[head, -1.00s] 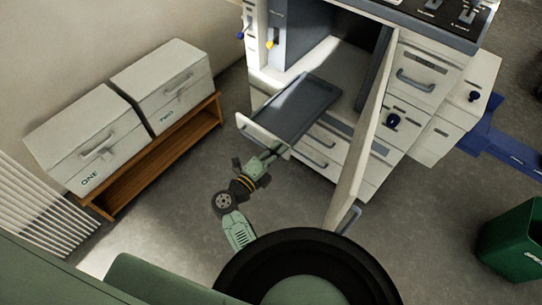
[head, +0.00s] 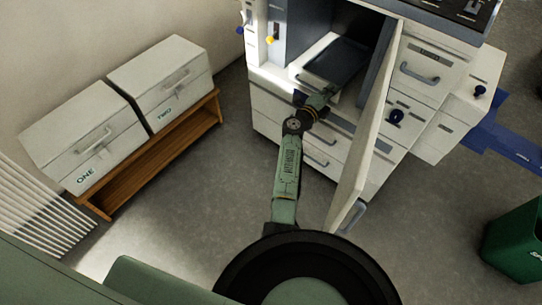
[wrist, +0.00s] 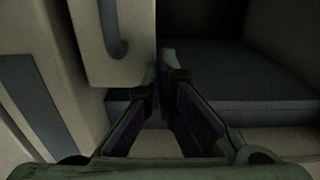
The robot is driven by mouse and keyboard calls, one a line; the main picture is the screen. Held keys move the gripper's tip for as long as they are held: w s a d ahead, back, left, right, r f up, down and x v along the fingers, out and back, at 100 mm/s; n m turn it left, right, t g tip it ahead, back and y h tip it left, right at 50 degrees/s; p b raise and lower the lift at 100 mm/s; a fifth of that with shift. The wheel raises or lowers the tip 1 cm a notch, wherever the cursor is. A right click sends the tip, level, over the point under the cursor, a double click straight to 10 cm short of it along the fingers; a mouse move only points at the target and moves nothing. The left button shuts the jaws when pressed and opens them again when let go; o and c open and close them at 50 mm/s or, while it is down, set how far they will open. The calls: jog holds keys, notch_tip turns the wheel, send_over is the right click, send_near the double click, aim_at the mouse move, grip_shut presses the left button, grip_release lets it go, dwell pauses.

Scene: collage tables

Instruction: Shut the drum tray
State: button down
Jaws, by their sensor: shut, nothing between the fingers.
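The drum tray (head: 338,60), a dark flat tray with a pale front panel, sits mostly inside the open bay of the white machine (head: 275,95) in the head view. My gripper (head: 331,89) is at the tray's front edge, with its fingers shut and nothing between them. I cannot tell whether it touches the front. In the wrist view my gripper's fingertips (wrist: 158,76) meet beside a pale panel with a dark handle (wrist: 116,40). A dark surface lies to the right there. The tray's far end is in shadow.
The machine's tall door (head: 366,130) stands open just right of my arm. Closed drawers are below the bay. A wooden bench (head: 150,165) with white boxes labelled ONE (head: 75,140) and TWO (head: 165,80) is at left. A green bin (head: 515,245) is at right. The floor between is clear.

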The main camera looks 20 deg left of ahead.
jog(key=x, duration=0.2)
jog(key=shift+w+d+b, duration=0.1)
jog(key=shift+w+b, duration=0.2)
jog(key=shift+b, duration=0.05)
jog(key=shift+w+r, duration=0.1)
jog(key=shift+r, duration=0.15)
